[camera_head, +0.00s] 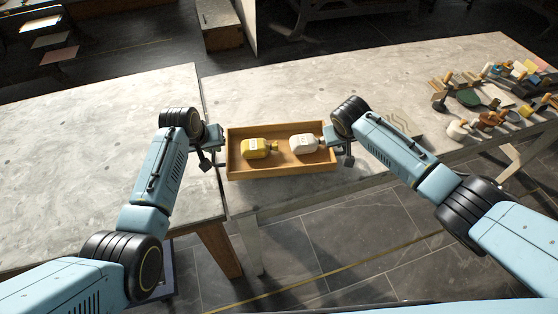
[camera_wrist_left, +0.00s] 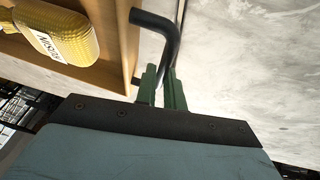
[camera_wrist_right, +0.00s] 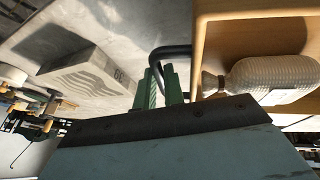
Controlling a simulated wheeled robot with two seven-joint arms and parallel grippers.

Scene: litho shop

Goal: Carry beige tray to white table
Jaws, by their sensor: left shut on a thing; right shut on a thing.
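The beige tray (camera_head: 278,169) is a wooden box with black handles at its two ends. It is at the front edge of the table, and I cannot tell whether it touches the top. A yellow bottle (camera_head: 258,149) and a white bottle (camera_head: 304,144) lie in it. My left gripper (camera_head: 217,154) is shut on the tray's left handle, which also shows in the left wrist view (camera_wrist_left: 160,30). My right gripper (camera_head: 335,149) is shut on the right handle, which shows in the right wrist view (camera_wrist_right: 168,52). The pale, grey-topped table (camera_head: 290,95) lies under and behind the tray.
Another grey-topped table (camera_head: 70,140) adjoins on the left and is bare. Several tools, blocks and bottles crowd the right end, with a green plate (camera_head: 467,97) among them. A patterned block (camera_wrist_right: 85,75) lies right of the tray. The tabletop behind the tray is clear.

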